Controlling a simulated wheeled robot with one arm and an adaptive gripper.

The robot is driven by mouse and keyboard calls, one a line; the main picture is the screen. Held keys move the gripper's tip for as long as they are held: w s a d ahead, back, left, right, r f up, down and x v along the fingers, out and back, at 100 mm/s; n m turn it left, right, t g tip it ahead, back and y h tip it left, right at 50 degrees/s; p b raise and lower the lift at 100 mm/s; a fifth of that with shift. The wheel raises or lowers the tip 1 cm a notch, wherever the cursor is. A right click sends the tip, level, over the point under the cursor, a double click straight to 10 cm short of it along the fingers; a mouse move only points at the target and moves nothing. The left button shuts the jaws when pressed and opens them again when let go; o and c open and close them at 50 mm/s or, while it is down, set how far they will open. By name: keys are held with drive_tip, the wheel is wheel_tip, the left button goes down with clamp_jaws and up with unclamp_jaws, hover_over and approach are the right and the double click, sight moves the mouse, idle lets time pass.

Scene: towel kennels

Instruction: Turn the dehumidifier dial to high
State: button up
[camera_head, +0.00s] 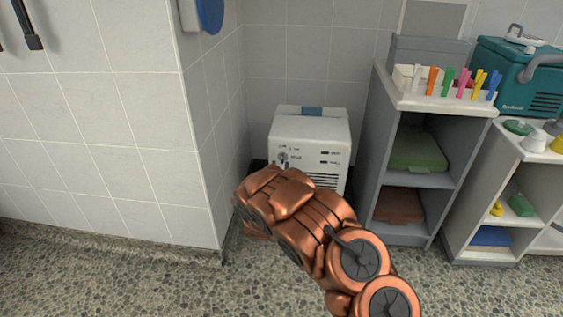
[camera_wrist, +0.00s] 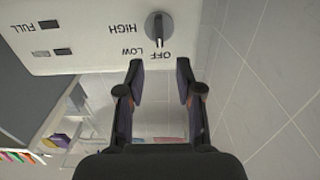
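The white dehumidifier (camera_head: 318,128) stands in the wall corner. Its dark dial (camera_head: 283,160) is at the left of the front panel. In the upside-down wrist view, the dial (camera_wrist: 159,30) sits near the panel edge with its grip lying along the OFF direction. The printed labels OFF (camera_wrist: 160,56), LOW (camera_wrist: 129,50) and HIGH (camera_wrist: 122,29) are beside it. My gripper (camera_wrist: 160,70) is open and empty, its two fingers apart and lined up with the dial but not around it. In the head view my copper arm hides the gripper and the lower dehumidifier.
A tiled wall projects close on the left of the dehumidifier. A grey shelf unit (camera_head: 377,140) stands close on the right, with coloured pegs (camera_head: 447,82) on top and a green folded item (camera_head: 417,150) inside. A teal machine (camera_head: 512,75) stands farther right. The speckled floor in front is clear.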

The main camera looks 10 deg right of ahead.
sight(282, 156)
drive_tip(key=x, duration=0.2)
drive_tip(key=b+x, duration=0.1)
drive_tip(key=x, duration=0.1)
drive_tip(key=shift+w+d+f+b, duration=0.2)
drive_tip(key=shift+w+b, duration=0.1)
drive_tip(key=shift+w, duration=0.05)
drive_tip(key=shift+w+d+r, duration=0.1)
drive_tip(key=shift+w+d, duration=0.05)
drive_tip(key=shift+w, duration=0.4)
clamp_jaws()
